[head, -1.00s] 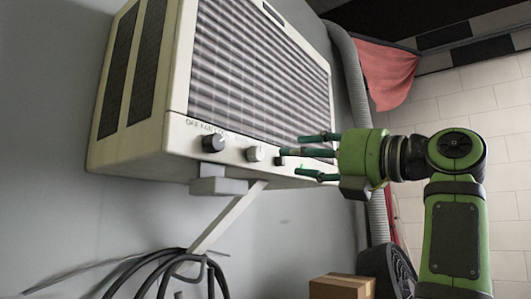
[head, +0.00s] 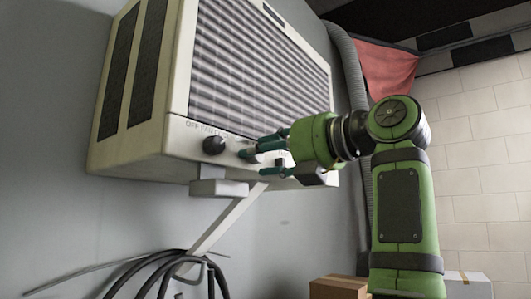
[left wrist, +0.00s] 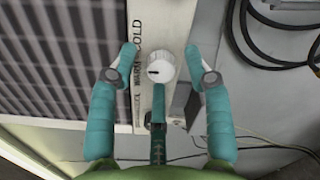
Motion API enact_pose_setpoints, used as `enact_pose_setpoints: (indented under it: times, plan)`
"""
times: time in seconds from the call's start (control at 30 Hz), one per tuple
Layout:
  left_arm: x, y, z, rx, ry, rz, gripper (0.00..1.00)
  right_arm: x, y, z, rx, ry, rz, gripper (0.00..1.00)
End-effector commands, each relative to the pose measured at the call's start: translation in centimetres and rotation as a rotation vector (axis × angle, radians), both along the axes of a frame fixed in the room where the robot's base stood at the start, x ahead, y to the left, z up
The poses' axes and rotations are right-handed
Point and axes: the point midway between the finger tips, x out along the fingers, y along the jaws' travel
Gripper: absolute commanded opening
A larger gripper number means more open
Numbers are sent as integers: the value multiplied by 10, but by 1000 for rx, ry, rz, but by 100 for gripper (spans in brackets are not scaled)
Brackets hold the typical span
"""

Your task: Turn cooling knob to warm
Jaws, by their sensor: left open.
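The cooling unit (head: 240,70) is a cream box with a slatted front on the wall. The white cooling knob (left wrist: 160,67) sits on its lower strip, between the COLD and WARM labels in the left wrist view. Its dark mark faces left in that view. My left gripper (head: 256,161) is open at the unit's lower edge. In the left wrist view its two side fingers (left wrist: 161,52) stand on either side of the knob, apart from it, and the third finger is below it. In the head view the gripper mostly hides this knob.
A dark knob (head: 214,145) is left of my fingers. A grey block (head: 218,188) and bracket (head: 222,222) are under the unit. Black cables (head: 165,272) hang below. A cardboard box (head: 340,287) stands at the bottom, and a grey hose (head: 346,60) runs behind.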

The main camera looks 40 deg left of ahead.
Motion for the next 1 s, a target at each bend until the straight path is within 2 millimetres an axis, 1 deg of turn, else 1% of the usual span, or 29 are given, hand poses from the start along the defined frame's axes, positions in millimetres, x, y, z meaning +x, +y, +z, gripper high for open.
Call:
enact_pose_setpoints:
  times: [0.1,0.13,0.17,0.2,0.23,0.27,1.0]
  plan:
    - [0,0,0,0,0,0,50,0,0,0,0,0,0,0]
    - [0,0,0,0,0,0,42,0,0,0,0,0,0,0]
    - [0,0,0,0,0,0,30,0,0,0,0,0,0,0]
    - [0,0,0,0,0,0,14,0,0,0,0,0,0,0]
    - [0,0,0,0,0,0,2,0,0,0,0,0,0,0]
    - [0,0,0,1,0,-1,0,0,0,0,0,-1,0,0]
    - [0,0,2,9,-21,-2,0,1,0,0,-1,-1,-2,0]
